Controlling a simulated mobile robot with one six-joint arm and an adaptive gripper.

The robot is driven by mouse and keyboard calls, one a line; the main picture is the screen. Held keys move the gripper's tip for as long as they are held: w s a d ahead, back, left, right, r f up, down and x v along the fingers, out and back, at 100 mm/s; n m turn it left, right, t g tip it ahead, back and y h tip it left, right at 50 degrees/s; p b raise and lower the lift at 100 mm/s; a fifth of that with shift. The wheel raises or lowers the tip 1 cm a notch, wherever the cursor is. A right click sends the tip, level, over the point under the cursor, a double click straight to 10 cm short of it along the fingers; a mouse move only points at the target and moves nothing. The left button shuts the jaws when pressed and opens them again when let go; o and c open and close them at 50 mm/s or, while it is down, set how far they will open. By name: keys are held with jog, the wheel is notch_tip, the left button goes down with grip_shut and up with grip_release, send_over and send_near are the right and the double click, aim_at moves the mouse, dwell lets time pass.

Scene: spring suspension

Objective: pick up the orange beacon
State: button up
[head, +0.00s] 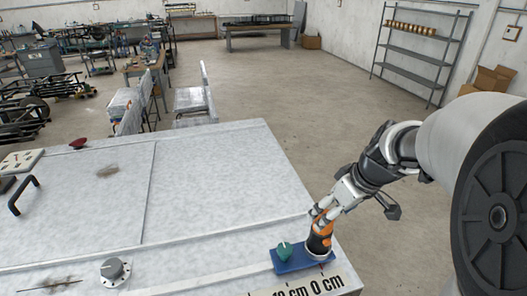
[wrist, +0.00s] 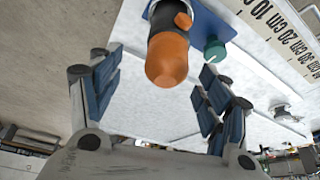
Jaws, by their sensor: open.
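The orange beacon (head: 319,236) has an orange top and a dark body. It stands on a blue base plate (head: 290,262) near the right front corner of the white table. In the wrist view the beacon (wrist: 167,60) lies between the fingers, with its orange end towards my gripper. My gripper (head: 325,212) is at the beacon's upper part in the head view, and my arm covers some of it. In the wrist view my gripper (wrist: 155,90) is open, with blue-padded fingers on either side and gaps to the beacon.
A green knob (head: 284,252) sits on the same blue plate, close left of the beacon. A ruler strip (head: 300,286) runs along the front. A grey knob (head: 113,270), a black handle (head: 24,195) and a red knob (head: 77,143) are further left. The table's middle is mostly clear.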

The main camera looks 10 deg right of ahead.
aim_at(321, 232)
jog(key=shift+w+a+f, duration=0.35)
jog(key=shift+a+f, duration=0.05)
jog(key=shift+f, duration=0.25)
jog(key=x, duration=0.5)
jog(key=shift+a+f, duration=0.1)
jog(key=shift+f, duration=0.05)
jog(key=shift+s, duration=0.1)
jog(key=shift+c, duration=0.4)
jog(key=c, duration=1.2)
jog(key=shift+o, duration=0.2)
